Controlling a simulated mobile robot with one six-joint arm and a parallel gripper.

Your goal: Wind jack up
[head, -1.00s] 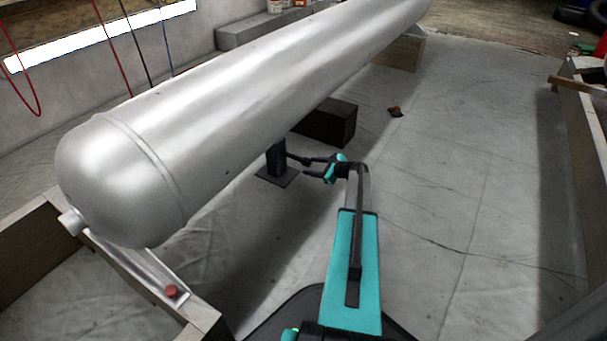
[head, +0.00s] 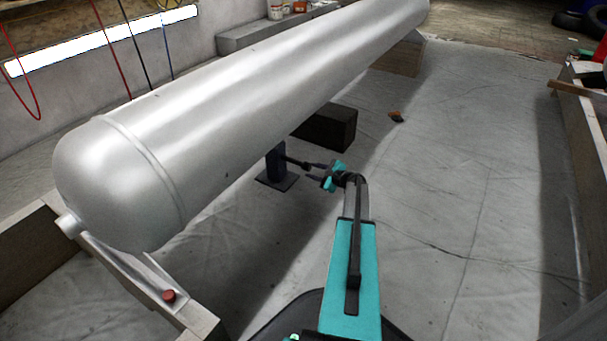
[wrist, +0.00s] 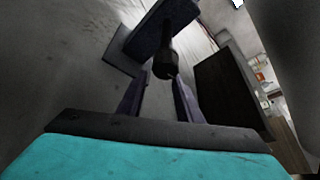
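The jack (head: 276,160) is a dark blue upright post on a flat base plate (head: 279,182), below the silver tank. A dark handle (head: 295,161) sticks out from its side toward my gripper. In the wrist view the jack (wrist: 158,28) is at the top, and the handle's thick end (wrist: 165,65) points at me. My gripper (head: 310,172) is to the right of the jack. Its fingers (wrist: 160,82) are spread, with the handle's end at the gap between their tips, nearer the right finger. I see no clear grip; exact contact is hard to tell.
The long silver tank (head: 230,95) lies overhead across the scene. A dark block (head: 325,127) stands just behind the jack and also shows in the wrist view (wrist: 228,88). A small orange-brown object (head: 396,117) lies on the floor. The sheeted floor to the right is clear.

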